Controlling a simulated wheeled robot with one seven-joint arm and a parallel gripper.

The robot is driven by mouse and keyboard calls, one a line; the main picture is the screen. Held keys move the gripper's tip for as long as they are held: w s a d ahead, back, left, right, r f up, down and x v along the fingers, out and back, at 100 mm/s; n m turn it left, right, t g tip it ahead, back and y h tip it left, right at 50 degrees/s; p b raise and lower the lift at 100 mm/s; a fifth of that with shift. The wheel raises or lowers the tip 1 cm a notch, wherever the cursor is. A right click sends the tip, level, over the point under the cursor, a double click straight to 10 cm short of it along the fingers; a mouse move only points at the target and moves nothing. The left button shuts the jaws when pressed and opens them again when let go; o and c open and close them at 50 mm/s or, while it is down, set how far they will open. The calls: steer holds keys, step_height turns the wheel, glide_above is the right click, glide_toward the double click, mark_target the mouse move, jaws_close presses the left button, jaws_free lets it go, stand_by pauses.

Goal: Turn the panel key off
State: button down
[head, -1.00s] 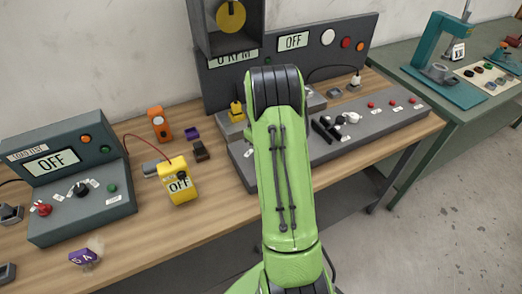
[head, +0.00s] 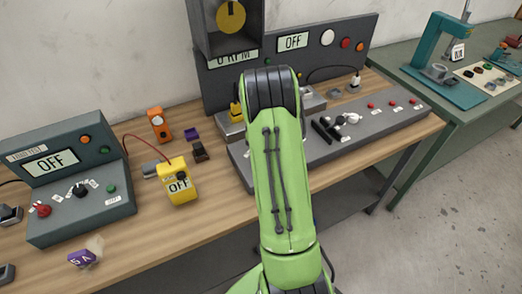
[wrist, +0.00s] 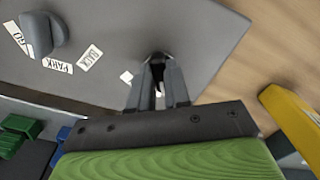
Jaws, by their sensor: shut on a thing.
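My gripper (wrist: 158,80) shows in the wrist view, its fingers close together over the grey panel near its edge. It is shut on a small dark piece, which I take for the panel key (wrist: 157,60). The fingers hide most of it, so I cannot tell which way it is turned. A small white label lies beside it. The grey panel (wrist: 200,30) also shows in the head view (head: 370,140), where my green arm covers the gripper and the key. The upright display (head: 293,41) behind it reads OFF.
A grey knob (wrist: 42,35) with labels GO, PARK and BACK stands on the panel. A yellow meter (head: 178,180) reading OFF stands on the wooden bench, left of my arm. A load-test box (head: 80,190) sits farther left. Black levers (head: 325,130) are right of my arm.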

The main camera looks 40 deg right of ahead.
steer(key=c, duration=1.1)
jaws_free()
step_height(320, 180, up, 16)
steer(key=shift+f+p, duration=0.1)
steer(key=shift+p, duration=1.05)
